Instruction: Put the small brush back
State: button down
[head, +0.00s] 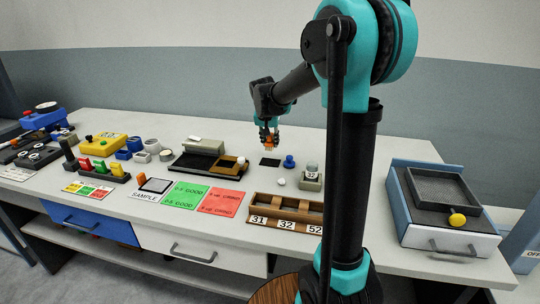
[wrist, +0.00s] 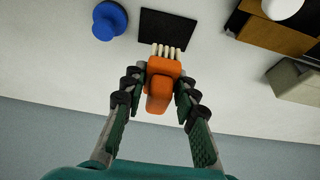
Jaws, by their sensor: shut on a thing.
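The small brush has an orange body and pale bristles. It shows in the wrist view (wrist: 159,88) and, small, in the head view (head: 267,141). My gripper (head: 267,133) is shut on its orange body, with a finger on each side in the wrist view (wrist: 161,80). The brush is held above the table, bristles away from the palm. A dark rectangular mat (head: 270,162) lies on the table just below the brush in the head view. In the wrist view the mat (wrist: 167,29) is just beyond the bristle tips, and its surface looks bare.
A blue knob-shaped piece (head: 289,162) stands right of the mat. A grey-green block (head: 310,182) and a wooden rack with numbered slots (head: 287,211) are nearby. A dark tray (head: 206,161) lies left. A blue-sided box with a grey tray (head: 443,187) stands far right.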

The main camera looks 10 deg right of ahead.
aim_at(269, 150)
jog(key=shift+f, duration=3.1)
jog(key=shift+f, duration=0.1)
jog(key=c, duration=1.2)
grip_release()
jog(key=v, duration=1.2)
